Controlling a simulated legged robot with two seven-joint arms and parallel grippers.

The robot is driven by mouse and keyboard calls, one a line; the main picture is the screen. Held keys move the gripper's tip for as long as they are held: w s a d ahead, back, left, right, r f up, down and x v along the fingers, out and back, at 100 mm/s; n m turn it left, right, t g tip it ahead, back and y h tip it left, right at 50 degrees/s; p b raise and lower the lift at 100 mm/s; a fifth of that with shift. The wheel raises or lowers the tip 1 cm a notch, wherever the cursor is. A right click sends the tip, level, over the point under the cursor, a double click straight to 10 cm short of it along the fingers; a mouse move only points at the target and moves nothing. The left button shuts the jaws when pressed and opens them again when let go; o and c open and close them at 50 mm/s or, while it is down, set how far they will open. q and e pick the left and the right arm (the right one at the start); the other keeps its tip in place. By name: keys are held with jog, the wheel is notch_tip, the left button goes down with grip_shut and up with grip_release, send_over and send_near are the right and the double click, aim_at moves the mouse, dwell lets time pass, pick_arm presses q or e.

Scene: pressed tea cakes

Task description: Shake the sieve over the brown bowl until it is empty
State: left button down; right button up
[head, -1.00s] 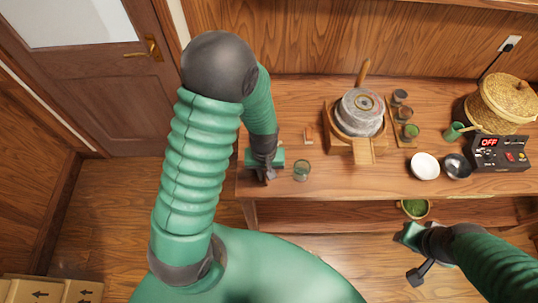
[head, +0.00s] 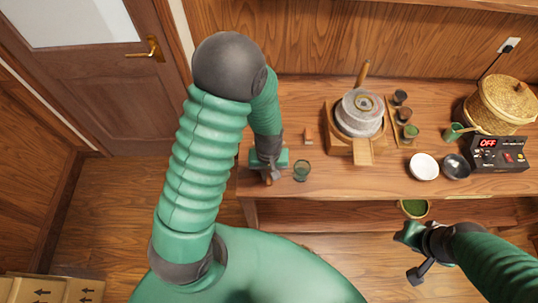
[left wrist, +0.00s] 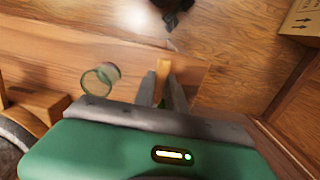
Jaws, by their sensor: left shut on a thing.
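My left gripper (head: 268,176) is at the left end of the table. It is shut on a thin tan wooden piece (left wrist: 161,70), which shows between its fingers in the left wrist view. I cannot tell what that piece belongs to. A round tan-rimmed vessel (head: 414,209) with green contents sits low at the front of the table; whether it is the sieve or a bowl is unclear. No brown bowl can be made out for sure. My right gripper (head: 428,245) is in front of the table, below that vessel in the picture; its jaw state is unclear.
A clear glass (head: 302,172) stands just right of my left gripper. A stone mill (head: 361,112), small cups (head: 404,115), a white bowl (head: 424,166), a dark bowl (head: 456,167), a control box (head: 500,153) and a woven basket (head: 502,103) fill the table's right.

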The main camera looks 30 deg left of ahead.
pick_arm(q)
jog(key=shift+r+p, duration=2.4)
jog(key=shift+r, duration=0.25)
jog(key=shift+f, duration=0.1)
